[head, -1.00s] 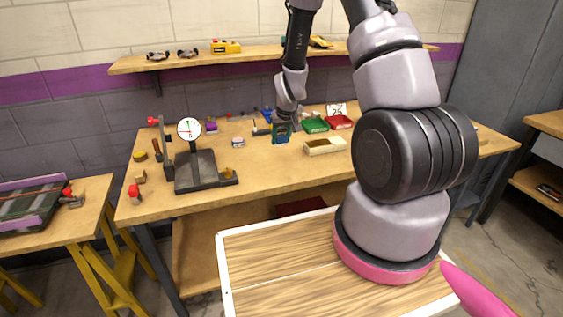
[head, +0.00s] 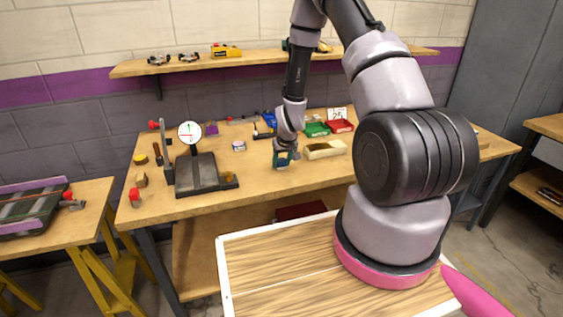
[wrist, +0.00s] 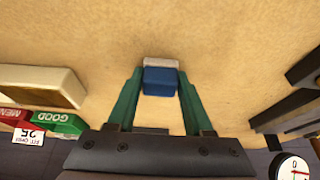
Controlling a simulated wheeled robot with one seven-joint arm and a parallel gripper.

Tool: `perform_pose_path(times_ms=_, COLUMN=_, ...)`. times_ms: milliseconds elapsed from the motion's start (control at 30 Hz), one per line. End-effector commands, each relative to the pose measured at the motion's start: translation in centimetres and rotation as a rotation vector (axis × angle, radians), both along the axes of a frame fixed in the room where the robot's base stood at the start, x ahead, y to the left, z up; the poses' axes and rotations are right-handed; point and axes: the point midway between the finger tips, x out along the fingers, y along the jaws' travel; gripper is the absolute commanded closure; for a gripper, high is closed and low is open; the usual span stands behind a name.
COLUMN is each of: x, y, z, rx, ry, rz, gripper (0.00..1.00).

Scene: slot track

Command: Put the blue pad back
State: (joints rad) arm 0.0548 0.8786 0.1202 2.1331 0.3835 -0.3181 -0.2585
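The blue pad (wrist: 160,82), a small block with a pale layer at its far end, shows between the two green fingers in the wrist view. My gripper (wrist: 159,72) is shut on it, with the fingertips along its two sides. Only a little blue shows between the fingers there. I cannot tell whether the pad touches the bench.
A dial gauge stand (head: 195,172) stands to the left. A small round tin (head: 239,145) lies behind left of my gripper. Green (head: 317,129) and red (head: 340,126) bins stand at the back right. The bench front near my gripper is clear.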

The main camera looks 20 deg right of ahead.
Motion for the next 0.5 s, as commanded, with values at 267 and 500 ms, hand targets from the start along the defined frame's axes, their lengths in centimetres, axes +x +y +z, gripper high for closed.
perform_pose_path(times_ms=267, x=0.0, y=-0.01, z=0.01, rx=0.0, ry=0.0, rz=0.0, gripper=0.19)
perform_pose_path(times_ms=500, x=-0.09, y=0.0, z=0.8, rx=0.0, ry=-0.001, rz=0.0, gripper=0.19)
